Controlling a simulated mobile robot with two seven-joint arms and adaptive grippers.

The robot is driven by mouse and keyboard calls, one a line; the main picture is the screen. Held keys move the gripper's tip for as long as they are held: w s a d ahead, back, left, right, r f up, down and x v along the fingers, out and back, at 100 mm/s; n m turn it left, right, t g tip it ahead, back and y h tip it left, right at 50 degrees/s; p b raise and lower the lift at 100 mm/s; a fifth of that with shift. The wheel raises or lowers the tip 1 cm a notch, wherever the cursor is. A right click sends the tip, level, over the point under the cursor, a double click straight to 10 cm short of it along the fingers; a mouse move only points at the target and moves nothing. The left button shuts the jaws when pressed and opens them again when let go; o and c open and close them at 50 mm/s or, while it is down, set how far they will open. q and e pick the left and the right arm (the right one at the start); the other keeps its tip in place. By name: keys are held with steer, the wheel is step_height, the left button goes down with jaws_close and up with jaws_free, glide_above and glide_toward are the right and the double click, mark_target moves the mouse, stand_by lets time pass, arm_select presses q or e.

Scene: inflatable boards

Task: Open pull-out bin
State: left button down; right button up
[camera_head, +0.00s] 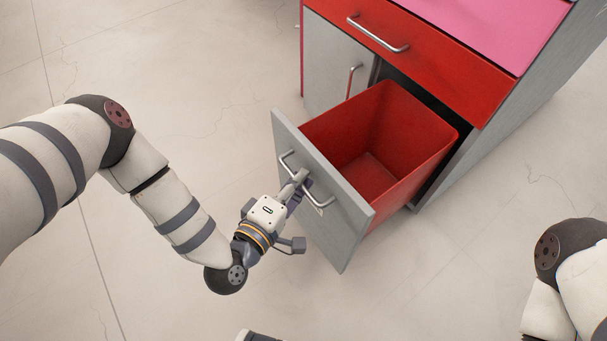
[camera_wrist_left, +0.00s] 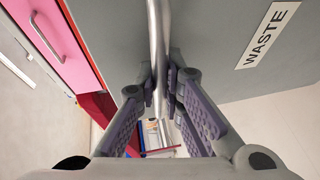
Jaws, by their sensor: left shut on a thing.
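The pull-out bin is out of the cabinet: its grey front panel (camera_head: 345,222) stands well clear of the cabinet face, and the empty red bin (camera_head: 388,135) shows behind it. A metal bar handle (camera_head: 328,201) runs along the panel. My left gripper (camera_head: 300,184) is at this handle, shut on it. In the left wrist view the fingers (camera_wrist_left: 163,90) close around the bar (camera_wrist_left: 158,30), beside a "WASTE" label (camera_wrist_left: 268,35) on the panel.
The cabinet has a red drawer (camera_head: 440,62) with a metal handle (camera_head: 378,36) above the bin, a pink top (camera_head: 490,25) and a grey door (camera_head: 335,70) with an upright handle to the left. The pale tiled floor (camera_head: 160,60) around is clear.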

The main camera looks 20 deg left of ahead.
arm_select(q)
steer(key=c, duration=2)
jaws_free()
steer(key=shift+o, duration=0.2)
steer(key=v, duration=1.2)
